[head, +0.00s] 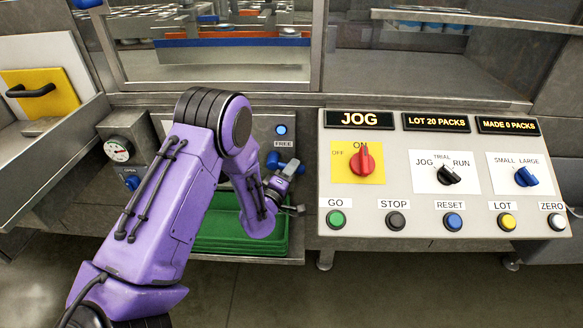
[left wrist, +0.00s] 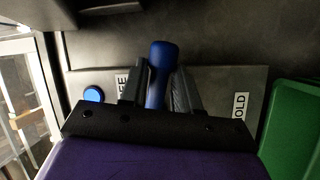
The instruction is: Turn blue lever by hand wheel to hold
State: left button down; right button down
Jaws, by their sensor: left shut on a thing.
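The blue lever (left wrist: 162,56) stands between the two dark fingers of my left gripper (left wrist: 157,88), which is shut on it. In the head view, the lever's blue end (head: 274,160) shows just past my left gripper (head: 288,178). In the left wrist view, the FREE label (left wrist: 122,84) is left of the lever, partly covered by a finger. The HOLD label (left wrist: 240,106) is to the right, its first letter hidden. The lever lies between the two labels. I cannot make out a hand wheel; my purple arm covers much of that panel. My right gripper is not in view.
A round blue light or button (head: 281,130) sits above the FREE label. A green tray (head: 212,238) lies below my left forearm. The control panel (head: 400,205) with knobs and buttons stands close on the right. A gauge (head: 118,149) and blue valve handle (head: 132,183) are on the left.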

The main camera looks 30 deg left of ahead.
pick_arm(q)
jog(key=s+a+f+m+g+y+p, duration=0.2)
jog(key=s+a+f+m+g+p, duration=0.1)
jog(key=m, duration=0.9)
jog(key=shift+a+f+g+y+p, duration=0.5)
jog(key=shift+a+g+p, duration=0.4)
jog(key=shift+g+p, duration=0.5)
jog(key=shift+f, duration=0.1)
jog(key=c, duration=0.8)
grip_release()
jog(key=v, duration=1)
jog(key=shift+s+r+b, duration=0.25)
jog(key=shift+s+b, duration=0.05)
